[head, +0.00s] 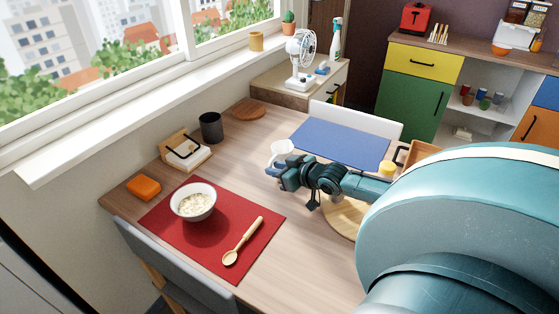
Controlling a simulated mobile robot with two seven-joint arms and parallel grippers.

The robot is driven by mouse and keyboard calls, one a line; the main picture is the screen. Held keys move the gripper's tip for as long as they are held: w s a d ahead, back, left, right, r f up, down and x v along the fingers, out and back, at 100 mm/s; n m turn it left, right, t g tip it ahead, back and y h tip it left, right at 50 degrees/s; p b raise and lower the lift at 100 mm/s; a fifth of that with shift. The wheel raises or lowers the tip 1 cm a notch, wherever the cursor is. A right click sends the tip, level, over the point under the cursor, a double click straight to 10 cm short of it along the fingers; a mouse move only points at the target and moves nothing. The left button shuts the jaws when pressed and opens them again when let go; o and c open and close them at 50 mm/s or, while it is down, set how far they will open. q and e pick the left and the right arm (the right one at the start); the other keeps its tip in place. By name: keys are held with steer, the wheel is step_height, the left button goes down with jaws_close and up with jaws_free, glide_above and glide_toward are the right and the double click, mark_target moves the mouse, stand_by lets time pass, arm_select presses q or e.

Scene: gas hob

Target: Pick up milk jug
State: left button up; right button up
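A white jug (281,149), which looks like the milk jug, stands near the middle of the table, beside the left edge of the blue mat. Its lower part is hidden behind my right gripper (273,172). My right arm comes in from the right, and the gripper's fingers point left, just in front of the jug in the head view. I cannot tell whether the fingers touch the jug or how far apart they are. My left gripper is out of view.
A red mat (215,250) holds a white bowl (193,213) and a wooden spoon (242,241). A dark cup (211,127), napkin holder (184,152) and orange block (144,188) stand left. The blue mat (340,145) lies behind; a round board (343,216) is partly hidden under my arm.

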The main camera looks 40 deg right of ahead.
steer(key=b+x, duration=0.1)
steer(key=x, duration=0.4)
steer(key=shift+s, duration=0.1)
steer(key=shift+c, duration=0.4)
jaws_close()
steer(key=shift+r, duration=0.1)
